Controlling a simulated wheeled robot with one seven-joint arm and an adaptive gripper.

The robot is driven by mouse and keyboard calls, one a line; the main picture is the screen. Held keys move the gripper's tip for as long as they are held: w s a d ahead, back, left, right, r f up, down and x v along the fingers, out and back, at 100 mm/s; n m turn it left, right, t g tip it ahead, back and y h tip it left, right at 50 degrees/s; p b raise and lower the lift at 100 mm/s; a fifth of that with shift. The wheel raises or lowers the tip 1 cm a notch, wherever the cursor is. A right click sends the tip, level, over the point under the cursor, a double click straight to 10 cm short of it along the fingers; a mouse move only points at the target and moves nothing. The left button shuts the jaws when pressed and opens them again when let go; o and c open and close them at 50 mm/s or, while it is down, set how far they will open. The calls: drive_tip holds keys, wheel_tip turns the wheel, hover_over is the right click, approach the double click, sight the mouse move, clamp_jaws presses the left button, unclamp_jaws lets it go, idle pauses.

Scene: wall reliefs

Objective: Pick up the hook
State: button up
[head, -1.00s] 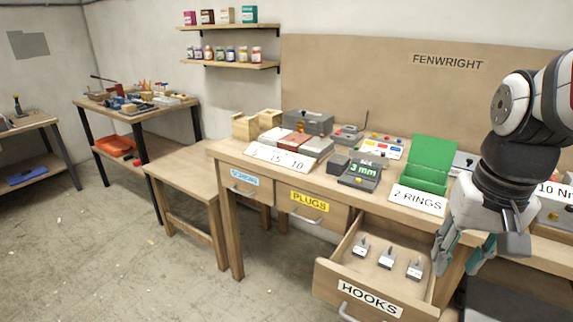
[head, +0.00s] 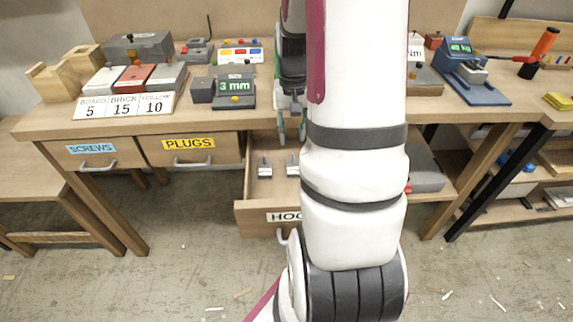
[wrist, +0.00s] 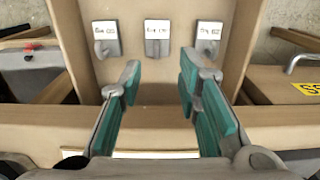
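Several grey hooks with white labels lie in a row in the open drawer (head: 240,187). In the wrist view I see a left hook (wrist: 107,40), a middle hook (wrist: 158,40) and a right hook (wrist: 208,38). Their labels are too small to read surely. In the head view two hooks show, one at the left (head: 264,168) and one beside it (head: 292,166); my arm hides the rest. My gripper (wrist: 160,82) is open and empty, its teal fingers spread wide. In the head view my gripper (head: 291,128) is over the back of the drawer.
The shut PLUGS drawer (head: 190,150) and SCREWS drawer (head: 95,155) are left of the open one. The bench top above holds a 3 mm gauge (head: 235,90), number cards (head: 122,106) and boxes.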

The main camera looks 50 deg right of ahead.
sight(293, 155)
wheel_tip(293, 155, down, 9)
drive_tip(key=shift+s+d+r+b, duration=0.1)
drive_tip(key=shift+s+d+b, duration=0.05)
drive_tip(key=shift+b, duration=0.5)
clamp_jaws()
